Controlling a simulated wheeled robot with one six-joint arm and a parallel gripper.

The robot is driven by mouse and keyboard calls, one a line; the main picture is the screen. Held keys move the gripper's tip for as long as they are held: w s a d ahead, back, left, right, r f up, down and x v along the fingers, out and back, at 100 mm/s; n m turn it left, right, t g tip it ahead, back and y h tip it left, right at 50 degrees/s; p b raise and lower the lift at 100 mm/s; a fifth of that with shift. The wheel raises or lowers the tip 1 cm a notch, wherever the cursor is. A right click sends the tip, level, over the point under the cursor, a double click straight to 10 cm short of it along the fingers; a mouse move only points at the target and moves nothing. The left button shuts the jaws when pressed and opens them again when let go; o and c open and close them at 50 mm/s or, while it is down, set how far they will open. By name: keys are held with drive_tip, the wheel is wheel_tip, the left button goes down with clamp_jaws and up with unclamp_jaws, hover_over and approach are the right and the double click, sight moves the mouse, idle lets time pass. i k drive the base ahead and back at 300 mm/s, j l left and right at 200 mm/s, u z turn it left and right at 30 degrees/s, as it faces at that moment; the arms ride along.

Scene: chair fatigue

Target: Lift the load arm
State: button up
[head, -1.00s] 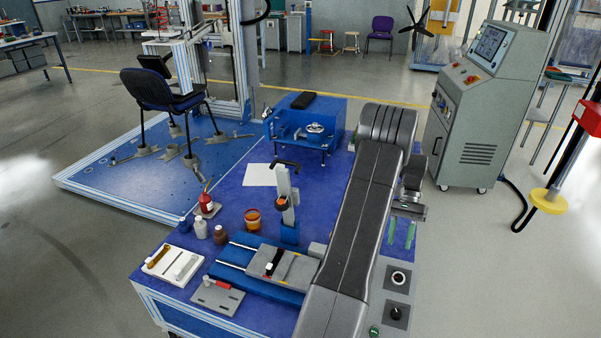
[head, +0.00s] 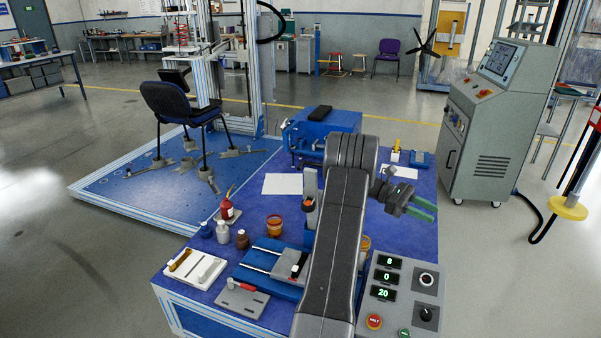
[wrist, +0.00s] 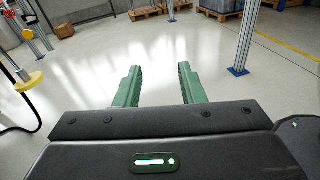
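My gripper (head: 426,208) is at the right of my arm, above the right side of the bench, with its green fingers pointing right. The chair (head: 180,104) stands on the blue platform under the test frame.
A control panel (head: 405,292) is at front right. A grey console (head: 497,120) stands right, with open floor before it.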

sight(311, 190)
drive_tip(key=i+j, duration=0.1)
drive_tip(key=j, duration=0.4)
drive_tip(key=j+u, duration=0.15)
drive_tip(key=j, duration=0.3)
drive_tip(key=i+j, duration=0.2)
drive_tip(key=j, duration=0.3)
drive_tip(key=i+u, duration=0.15)
drive_tip(key=i, duration=0.35)
